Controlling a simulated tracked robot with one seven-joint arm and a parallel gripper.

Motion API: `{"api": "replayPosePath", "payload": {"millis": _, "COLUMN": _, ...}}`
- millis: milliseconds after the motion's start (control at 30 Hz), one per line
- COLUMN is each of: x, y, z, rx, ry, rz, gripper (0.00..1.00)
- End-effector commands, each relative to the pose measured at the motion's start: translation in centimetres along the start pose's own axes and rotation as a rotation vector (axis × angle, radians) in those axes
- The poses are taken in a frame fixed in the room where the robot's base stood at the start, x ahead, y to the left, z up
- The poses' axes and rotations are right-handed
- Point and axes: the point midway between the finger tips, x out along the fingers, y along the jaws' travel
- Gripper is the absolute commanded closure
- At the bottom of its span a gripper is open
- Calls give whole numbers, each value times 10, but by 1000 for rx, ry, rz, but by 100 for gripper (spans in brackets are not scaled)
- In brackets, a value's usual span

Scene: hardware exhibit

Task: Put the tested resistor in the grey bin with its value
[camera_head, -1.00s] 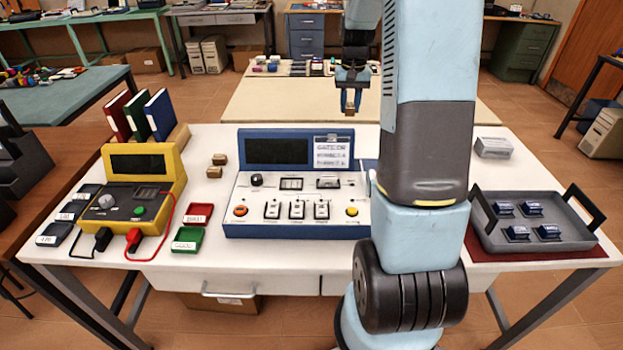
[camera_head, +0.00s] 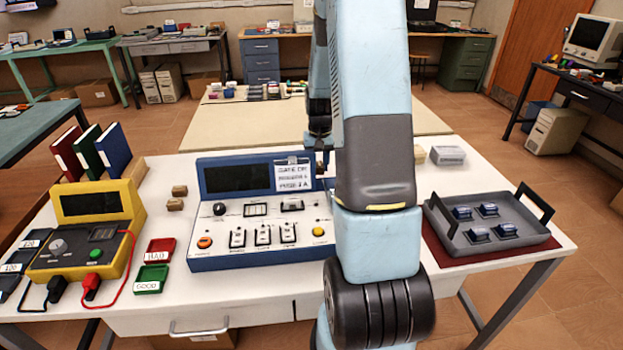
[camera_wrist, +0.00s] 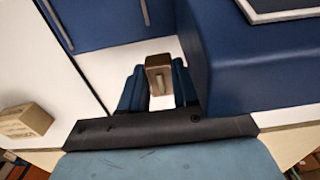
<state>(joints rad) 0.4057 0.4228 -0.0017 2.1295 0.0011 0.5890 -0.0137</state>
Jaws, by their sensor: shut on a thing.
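My gripper (camera_wrist: 157,92) is shut on a small brown block with a pale strip on its end, the resistor block (camera_wrist: 158,68). In the head view my gripper (camera_head: 322,158) is low behind the blue-and-white console, partly hidden by my arm, and the held block cannot be made out. Small dark grey bins stand at the table's left edge: a rear bin (camera_head: 38,231), a middle bin (camera_head: 17,254) and a front one (camera_head: 9,286). Their white labels are too small to read surely. The yellow tester (camera_head: 91,240) stands beside them.
The console (camera_head: 262,236) fills the table's middle. A red tray (camera_head: 160,244) and green tray (camera_head: 151,279) lie between it and the tester. Two wooden blocks lie behind these trays, one farther back (camera_head: 180,190). A grey handled tray (camera_head: 470,242) with blue parts is at right.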

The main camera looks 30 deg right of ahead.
Motion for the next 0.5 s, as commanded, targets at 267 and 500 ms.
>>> {"api": "replayPosePath", "payload": {"millis": 267, "x": 18, "y": 0, "z": 0, "rx": 1, "ry": -1, "rz": 0, "gripper": 98}}
{"api": "replayPosePath", "payload": {"millis": 500, "x": 46, "y": 0, "z": 0, "rx": 2, "ry": -1, "rz": 0, "gripper": 98}}
